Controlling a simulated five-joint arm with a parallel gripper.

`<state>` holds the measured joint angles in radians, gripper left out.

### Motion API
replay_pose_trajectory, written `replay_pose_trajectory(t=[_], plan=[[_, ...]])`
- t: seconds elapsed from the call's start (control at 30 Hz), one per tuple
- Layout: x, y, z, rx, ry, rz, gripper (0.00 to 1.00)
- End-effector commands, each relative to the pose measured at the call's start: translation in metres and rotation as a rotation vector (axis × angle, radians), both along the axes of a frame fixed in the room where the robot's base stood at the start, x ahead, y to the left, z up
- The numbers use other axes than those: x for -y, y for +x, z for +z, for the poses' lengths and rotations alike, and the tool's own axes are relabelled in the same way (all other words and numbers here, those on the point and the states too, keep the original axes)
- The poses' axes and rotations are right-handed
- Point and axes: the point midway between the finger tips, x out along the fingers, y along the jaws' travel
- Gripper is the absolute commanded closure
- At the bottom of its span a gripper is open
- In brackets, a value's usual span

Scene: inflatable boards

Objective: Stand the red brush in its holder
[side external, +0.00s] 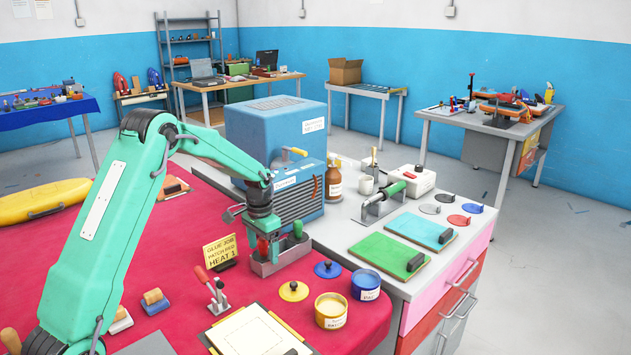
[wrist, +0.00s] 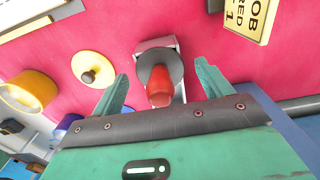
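The red brush (wrist: 160,86) stands upright in a grey holder (wrist: 152,43), with a dark grey round collar around it in the wrist view. In the side view the grey holder (side external: 281,262) sits on the red mat, and the red brush (side external: 263,248) shows only in part behind my fingers. My gripper (side external: 264,240) is directly over that end of the holder. In the wrist view my gripper (wrist: 162,88) is open, with a gap on each side of the brush. A green handle (side external: 297,230) stands at the holder's other end.
A yellow sign (side external: 220,252) stands left of the holder. A yellow lid (side external: 293,291), a blue lid (side external: 327,269), a yellow pot (side external: 331,311) and a blue pot (side external: 366,285) are in front. A red-handled tool (side external: 204,275) leans nearby. A blue machine (side external: 275,135) stands behind.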

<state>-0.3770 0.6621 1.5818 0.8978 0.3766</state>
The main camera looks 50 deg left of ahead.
Motion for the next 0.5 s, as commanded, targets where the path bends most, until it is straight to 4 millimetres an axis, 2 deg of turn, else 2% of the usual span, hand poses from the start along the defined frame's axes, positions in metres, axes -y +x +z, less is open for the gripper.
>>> replay_pose_trajectory(t=[0.33,0.5], plan=[[0.000,0.000,0.002,0.001,0.000,0.000,0.22],[0.000,0.001,0.012,0.003,0.001,0.000,0.22]])
